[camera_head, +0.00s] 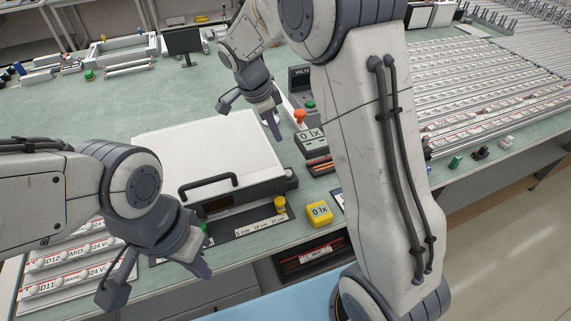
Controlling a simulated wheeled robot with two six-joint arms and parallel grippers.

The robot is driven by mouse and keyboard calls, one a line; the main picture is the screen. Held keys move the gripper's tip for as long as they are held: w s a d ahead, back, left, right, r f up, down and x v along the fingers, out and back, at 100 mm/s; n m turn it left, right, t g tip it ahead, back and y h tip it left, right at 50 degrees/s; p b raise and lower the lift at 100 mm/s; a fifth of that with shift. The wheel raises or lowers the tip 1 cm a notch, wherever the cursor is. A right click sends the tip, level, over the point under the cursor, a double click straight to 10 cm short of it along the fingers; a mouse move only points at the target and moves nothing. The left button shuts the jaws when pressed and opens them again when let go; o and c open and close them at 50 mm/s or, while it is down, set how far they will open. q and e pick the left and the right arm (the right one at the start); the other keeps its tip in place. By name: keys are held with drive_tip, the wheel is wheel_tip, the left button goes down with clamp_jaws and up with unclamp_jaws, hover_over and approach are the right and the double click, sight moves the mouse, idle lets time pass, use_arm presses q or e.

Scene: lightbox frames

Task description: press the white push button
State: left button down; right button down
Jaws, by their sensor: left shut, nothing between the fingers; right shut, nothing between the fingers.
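A small white block (506,143), possibly the white push button, stands at the right on the front edge of the bench, beside a black one and a green one. It is too small to tell for sure. My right gripper (272,126) is shut and empty, pointing down near the lightbox's back right corner, far left of the white block. My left gripper (202,268) is shut and empty over the bench's front edge, in front of the lightbox. My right arm crosses the view between the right gripper and the white block and hides part of the bench.
The white-topped lightbox (222,147) has a black handle. A red-topped unit (300,117) and a yellow cube (319,213) stand to its right. A green block (456,161) and a black block (481,153) stand beside the white one. Strip panels (490,85) cover the right bench.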

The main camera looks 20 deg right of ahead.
drive_tip(key=p, duration=0.3)
approach(289, 173)
drive_tip(key=x, duration=0.5)
drive_tip(key=shift+d, duration=0.25)
drive_tip(key=shift+f, duration=0.45)
drive_tip(key=shift+w+f, duration=0.1)
